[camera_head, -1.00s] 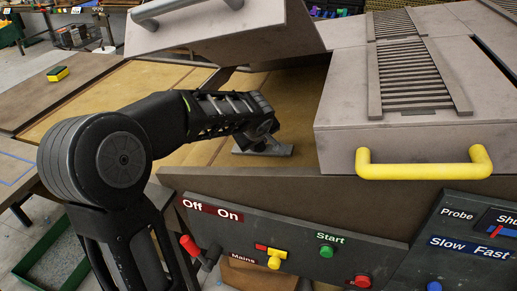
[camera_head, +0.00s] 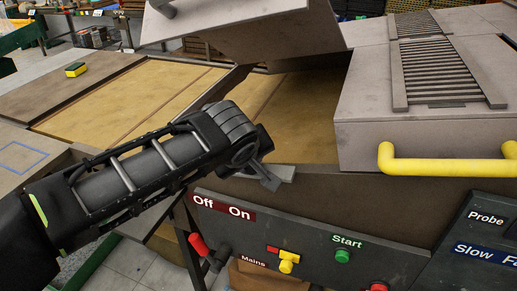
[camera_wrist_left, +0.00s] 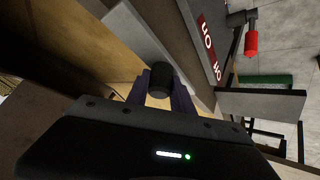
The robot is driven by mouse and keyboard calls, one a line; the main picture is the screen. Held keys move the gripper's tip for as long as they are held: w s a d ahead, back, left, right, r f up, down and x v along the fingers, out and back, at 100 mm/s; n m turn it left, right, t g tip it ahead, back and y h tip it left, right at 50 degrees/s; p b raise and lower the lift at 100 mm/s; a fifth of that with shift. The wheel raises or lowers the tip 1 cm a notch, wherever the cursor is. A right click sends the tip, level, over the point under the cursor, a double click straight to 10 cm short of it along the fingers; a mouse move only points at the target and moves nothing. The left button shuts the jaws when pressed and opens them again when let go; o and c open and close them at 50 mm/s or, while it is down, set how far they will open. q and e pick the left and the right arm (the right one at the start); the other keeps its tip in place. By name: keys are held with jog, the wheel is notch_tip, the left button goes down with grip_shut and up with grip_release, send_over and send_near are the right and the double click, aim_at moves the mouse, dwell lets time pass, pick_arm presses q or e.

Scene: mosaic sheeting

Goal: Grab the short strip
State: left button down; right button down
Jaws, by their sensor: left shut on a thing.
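The short strip (camera_head: 284,172) is a flat light-grey piece at the front edge of the tan machine bed in the head view. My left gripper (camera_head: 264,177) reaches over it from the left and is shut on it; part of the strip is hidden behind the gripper. In the left wrist view the strip (camera_wrist_left: 132,35) runs away past the fingers of my left gripper (camera_wrist_left: 160,88). A dark round part hides the grip itself. My right gripper is not in view.
The control panel (camera_head: 315,232) with switches and buttons is just below and in front of the strip. A raised grey lid (camera_head: 250,35) stands above the bed. A grey block with a yellow handle (camera_head: 445,166) is at right. The tan bed (camera_head: 120,100) is clear at left.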

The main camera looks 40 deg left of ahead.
pick_arm(q)
jog(key=shift+s+d+r+g+h+p, duration=0.3)
jog(key=shift+s+g, duration=0.2)
jog(key=shift+s, duration=0.35)
jog(key=shift+s+d+r+g+h+p, duration=0.1)
jog(key=shift+s+d+r+g+p, duration=0.25)
jog(key=shift+s, duration=0.55)
jog(key=shift+s+d+r+g+h+p, duration=0.2)
jog(key=shift+s+d+r+g, duration=0.15)
jog(key=shift+s+g, duration=0.4)
jog(key=shift+s, duration=0.1)
